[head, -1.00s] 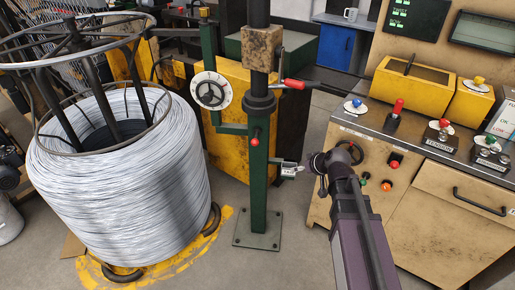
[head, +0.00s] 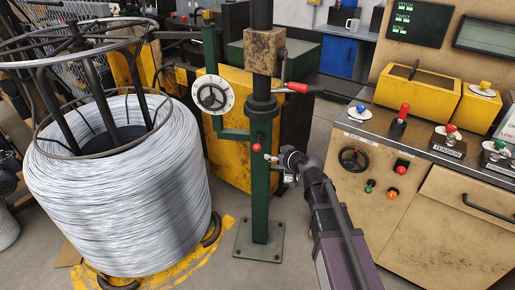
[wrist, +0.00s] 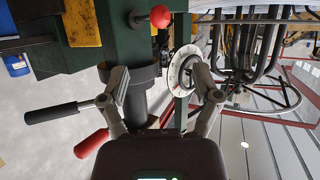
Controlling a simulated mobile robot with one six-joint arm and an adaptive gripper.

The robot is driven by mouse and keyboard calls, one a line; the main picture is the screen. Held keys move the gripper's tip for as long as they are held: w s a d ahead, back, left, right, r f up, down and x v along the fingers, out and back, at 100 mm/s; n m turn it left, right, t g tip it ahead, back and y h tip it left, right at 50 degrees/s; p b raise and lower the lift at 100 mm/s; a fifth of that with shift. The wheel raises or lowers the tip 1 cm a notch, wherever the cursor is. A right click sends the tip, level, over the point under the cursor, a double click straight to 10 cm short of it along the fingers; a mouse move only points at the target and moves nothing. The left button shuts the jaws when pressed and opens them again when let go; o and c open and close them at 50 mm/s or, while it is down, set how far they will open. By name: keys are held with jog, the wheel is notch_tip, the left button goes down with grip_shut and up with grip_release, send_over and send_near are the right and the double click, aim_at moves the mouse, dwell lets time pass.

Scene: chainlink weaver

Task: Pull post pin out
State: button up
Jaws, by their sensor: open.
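The post pin has a round red knob (head: 257,147) on the front of the green post (head: 260,200), at mid height. In the wrist view the red knob (wrist: 160,15) is at the top centre, beyond the fingertips and level with the gap between them. My gripper (head: 278,168) is just right of the post and a little below the knob in the head view. Its two fingers are spread and empty in the wrist view (wrist: 160,85). The knob is not between the fingers.
A red-handled lever (head: 296,87) and a white dial (head: 213,95) are on the post above the knob. A large wire coil (head: 120,190) stands left. The control console (head: 410,190) stands right. Open floor lies around the post's base.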

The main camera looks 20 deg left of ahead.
aim_at(259, 147)
jog(key=b+x, duration=0.5)
jog(key=x, duration=0.8)
jog(key=shift+w+a+f, duration=0.15)
